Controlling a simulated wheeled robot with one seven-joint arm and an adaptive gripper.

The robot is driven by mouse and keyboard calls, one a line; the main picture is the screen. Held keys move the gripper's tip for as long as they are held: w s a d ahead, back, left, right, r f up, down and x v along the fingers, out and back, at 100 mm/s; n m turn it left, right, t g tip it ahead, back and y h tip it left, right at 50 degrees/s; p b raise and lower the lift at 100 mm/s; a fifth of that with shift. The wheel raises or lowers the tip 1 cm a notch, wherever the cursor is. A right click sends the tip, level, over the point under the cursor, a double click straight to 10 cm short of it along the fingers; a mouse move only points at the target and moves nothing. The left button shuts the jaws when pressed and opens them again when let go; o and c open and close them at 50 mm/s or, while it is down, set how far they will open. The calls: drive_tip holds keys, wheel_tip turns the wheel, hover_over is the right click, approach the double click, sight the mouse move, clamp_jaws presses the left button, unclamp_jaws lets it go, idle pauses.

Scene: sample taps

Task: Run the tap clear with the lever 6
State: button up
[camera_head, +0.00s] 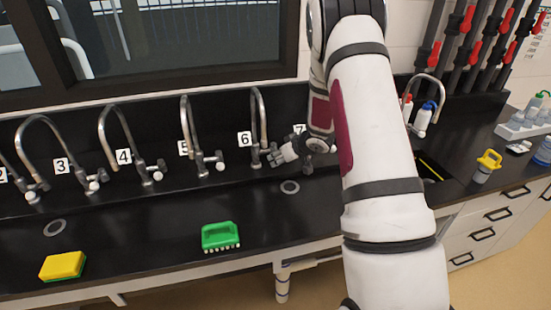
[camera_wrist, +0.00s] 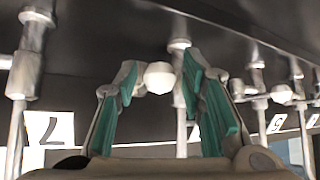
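The tap labelled 6 (camera_head: 258,118) stands at the back of the black bench, a tall chrome gooseneck, with its number card (camera_head: 244,139) to its left. In the wrist view a white round knob (camera_wrist: 158,77), apparently the end of its lever, shows between my fingertips. My gripper (camera_head: 283,154) is beside the base of tap 6 in the head view. In the wrist view my gripper (camera_wrist: 160,76) is open, its green-padded fingers on either side of the knob with small gaps. Whether the knob lies fully between the fingers in depth is hard to tell. No water stream is visible.
Taps 5 (camera_head: 187,125) and 4 (camera_head: 112,125) stand to the left. A green brush (camera_head: 220,236) and a yellow sponge (camera_head: 62,266) lie on the front bench.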

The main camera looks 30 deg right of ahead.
drive_tip(key=shift+w+f, duration=0.2)
drive_tip(key=p+v, duration=0.5)
drive_tip(key=v, duration=0.3)
idle(0.4)
drive_tip(key=shift+r, duration=0.1)
